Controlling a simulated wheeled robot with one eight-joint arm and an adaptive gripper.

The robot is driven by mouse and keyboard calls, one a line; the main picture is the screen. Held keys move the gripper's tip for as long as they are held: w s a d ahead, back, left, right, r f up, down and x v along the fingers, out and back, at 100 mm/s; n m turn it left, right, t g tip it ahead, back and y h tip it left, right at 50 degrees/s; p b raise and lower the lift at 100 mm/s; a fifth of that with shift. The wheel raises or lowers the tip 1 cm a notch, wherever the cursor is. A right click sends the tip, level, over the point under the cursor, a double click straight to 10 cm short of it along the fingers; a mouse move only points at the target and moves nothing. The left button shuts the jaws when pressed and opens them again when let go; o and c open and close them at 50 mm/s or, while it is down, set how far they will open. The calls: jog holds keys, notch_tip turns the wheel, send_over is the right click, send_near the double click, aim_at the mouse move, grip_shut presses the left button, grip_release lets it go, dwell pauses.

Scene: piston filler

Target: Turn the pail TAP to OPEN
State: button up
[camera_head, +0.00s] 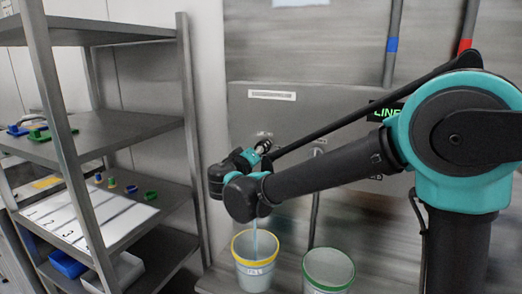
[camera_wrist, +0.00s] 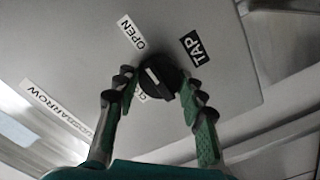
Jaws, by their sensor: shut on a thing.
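The tap knob (camera_wrist: 160,74) is round and black with a pale line across it, on a grey panel. The TAP label (camera_wrist: 195,47) and the OPEN label (camera_wrist: 131,32) are beside it in the wrist view. A third label (camera_wrist: 142,95) is mostly hidden by the knob and a finger. The knob's line slants from upper left to lower right and does not point clearly at OPEN. My gripper (camera_wrist: 161,88) is shut on the knob, one green-padded finger on each side. In the head view my arm hides the knob.
A yellow-rimmed pail (camera_head: 255,275) stands below my wrist, with a thin pale-blue strand (camera_head: 254,243) above it. A green-rimmed pail (camera_head: 329,272) is to its right. A metal shelf (camera_head: 105,130) with small items is on the left. Another long label (camera_wrist: 58,110) is on the panel.

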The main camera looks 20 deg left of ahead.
jog(key=o, duration=1.2)
jog(key=shift+c, duration=0.2)
jog(key=shift+s, duration=0.1)
jog(key=s, duration=1.2)
jog(key=shift+a, duration=0.45)
jog(key=shift+w, duration=0.1)
